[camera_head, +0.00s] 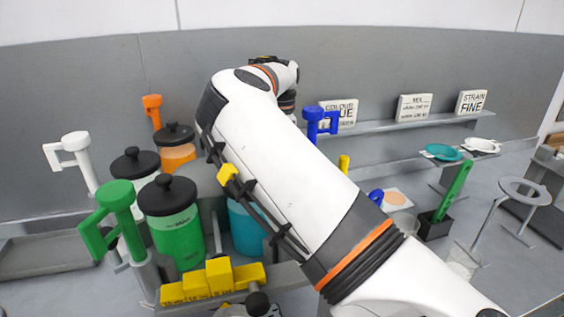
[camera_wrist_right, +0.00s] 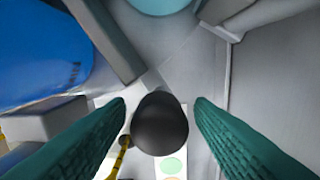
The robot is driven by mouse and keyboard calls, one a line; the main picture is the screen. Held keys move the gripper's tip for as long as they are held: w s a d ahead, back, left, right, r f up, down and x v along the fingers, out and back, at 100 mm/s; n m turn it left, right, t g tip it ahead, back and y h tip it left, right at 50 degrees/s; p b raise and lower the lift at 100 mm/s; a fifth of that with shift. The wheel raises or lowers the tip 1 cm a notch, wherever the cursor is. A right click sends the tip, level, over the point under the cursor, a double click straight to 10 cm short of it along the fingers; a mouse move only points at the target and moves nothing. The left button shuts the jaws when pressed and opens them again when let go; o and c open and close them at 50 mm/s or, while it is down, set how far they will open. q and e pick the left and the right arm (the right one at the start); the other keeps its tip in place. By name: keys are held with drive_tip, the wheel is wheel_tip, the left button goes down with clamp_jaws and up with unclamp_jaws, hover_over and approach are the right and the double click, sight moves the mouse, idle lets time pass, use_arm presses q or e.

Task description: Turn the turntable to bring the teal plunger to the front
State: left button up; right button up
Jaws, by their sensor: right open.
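A teal drum (camera_head: 245,228) stands right of the green drum (camera_head: 177,222), partly hidden by my right arm. I cannot make out a teal plunger; my arm covers that area. Green (camera_head: 117,196), white (camera_head: 76,145), orange (camera_head: 153,107) and blue (camera_head: 320,121) plungers show around the group. The turntable is mostly hidden. In the right wrist view my right gripper (camera_wrist_right: 161,105) is open, its fingers on either side of a black ball knob (camera_wrist_right: 160,123), apart from it. A blue drum (camera_wrist_right: 40,50) lies to the left there, and a teal round thing (camera_wrist_right: 160,5) at the top. My left gripper is out of view.
Yellow blocks (camera_head: 208,281) stand at the front of the drums. A black knob (camera_head: 257,303) is at the bottom edge. At right are shelves with white signs (camera_head: 413,107), a teal disc (camera_head: 442,152), a green-handled tool (camera_head: 455,190) and a ring stand (camera_head: 524,191).

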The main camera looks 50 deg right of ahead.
wheel_tip(320, 180, up, 9)
drive_tip(key=shift+f+b, duration=0.2)
drive_tip(key=shift+b, duration=0.4)
drive_tip(key=shift+s, duration=0.1)
drive_tip(key=shift+c, duration=0.6)
